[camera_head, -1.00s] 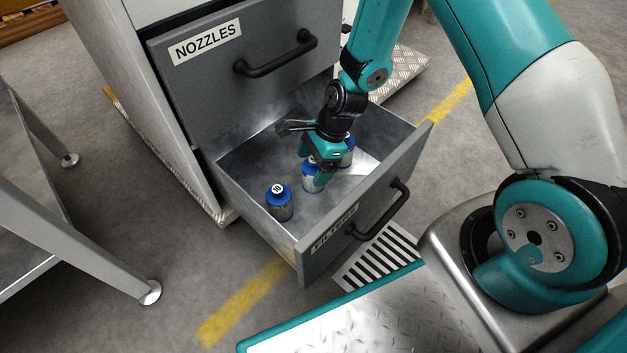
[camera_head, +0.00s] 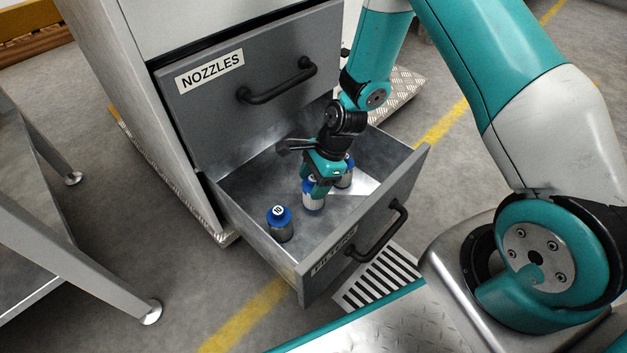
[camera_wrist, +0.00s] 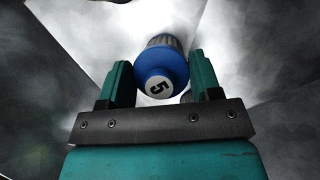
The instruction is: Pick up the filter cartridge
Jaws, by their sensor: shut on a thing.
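Several filter cartridges with blue caps stand in the open lower drawer (camera_head: 243,184). My gripper (camera_head: 318,184) reaches down into the drawer and is shut on the middle cartridge (camera_head: 314,203). In the wrist view this cartridge (camera_wrist: 161,70) sits between the two teal fingers, its blue cap marked 5 facing the camera. I cannot tell whether its base is off the drawer floor. A second cartridge (camera_head: 281,224), with a white label on its cap, stands upright at the front left. A third cartridge (camera_head: 345,178) stands just behind my gripper, partly hidden.
The drawer's front panel with its black handle (camera_head: 381,232) is towards me. The shut NOZZLES drawer (camera_head: 255,85) is above at the back. A metal table (camera_head: 90,255) stands to the left. A white sheet (camera_head: 371,182) lies in the drawer's right part.

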